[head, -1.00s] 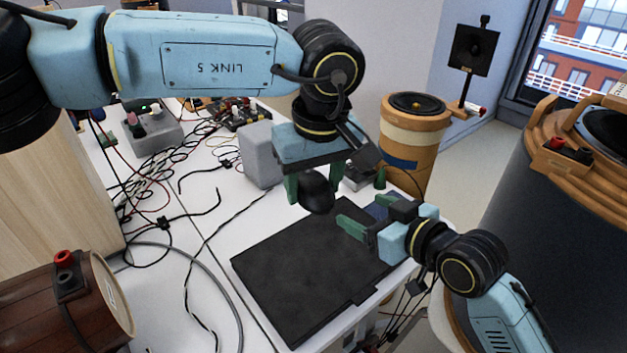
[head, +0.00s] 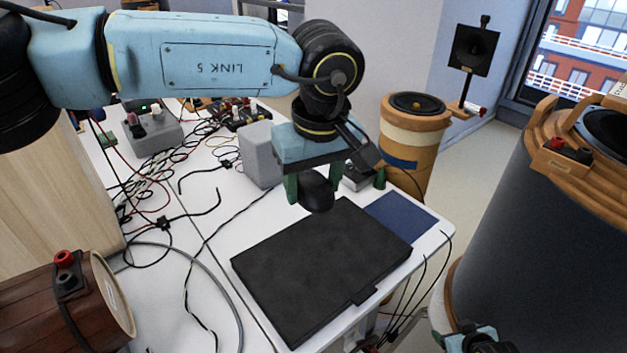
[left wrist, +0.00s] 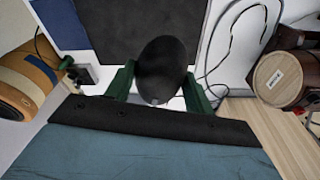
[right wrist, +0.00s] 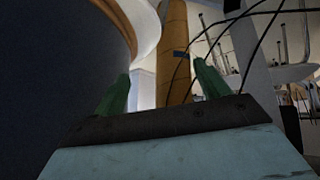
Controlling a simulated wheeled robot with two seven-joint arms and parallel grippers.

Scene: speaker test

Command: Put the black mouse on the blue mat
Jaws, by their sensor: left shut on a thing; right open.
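The black mouse (head: 317,194) is held between the green fingers of my left gripper (head: 310,190), above the far edge of the black case. In the left wrist view the mouse (left wrist: 162,70) sits between both fingers (left wrist: 160,88). The blue mat (head: 402,217) lies flat and bare at the table's right corner, right of the held mouse; part of it shows at the upper left of the left wrist view (left wrist: 62,22). My right gripper is open and empty in the right wrist view (right wrist: 160,92); in the head view only part of my right arm shows at the bottom edge.
A closed black case (head: 320,270) fills the table's front middle, beside the mat. A grey box (head: 262,155) and a small device (head: 357,178) stand behind. Cables tangle at left. A wooden cylindrical speaker (head: 412,140) stands beyond the table, and a large dark one (head: 550,200) at right.

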